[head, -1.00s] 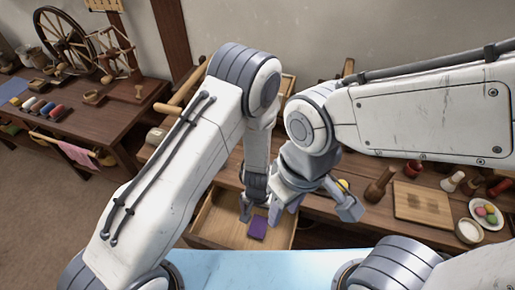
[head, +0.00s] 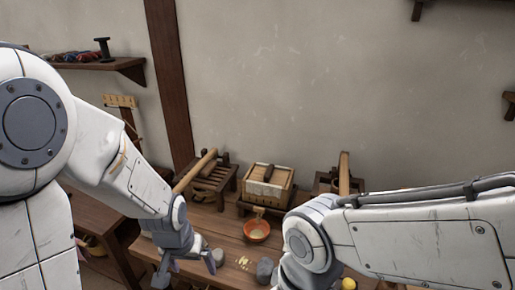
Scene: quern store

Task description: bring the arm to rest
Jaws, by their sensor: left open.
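My left arm comes in large from the left, bends at the elbow and reaches down over the bench. My left gripper (head: 186,269) is at the lower edge of the head view, over the front part of the wooden bench. Its two fingers are apart, and I see nothing held between them. My right arm (head: 415,240) crosses the lower right. Its wrist drops out at the bottom edge, and the right gripper's fingers are not in the picture.
On the bench stand an orange bowl (head: 257,231), a wooden box (head: 267,184), a wooden frame with a roller (head: 209,183) and a grey lump (head: 265,269). A yellow ball (head: 349,284) lies by my right arm. A shelf (head: 105,67) hangs upper left.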

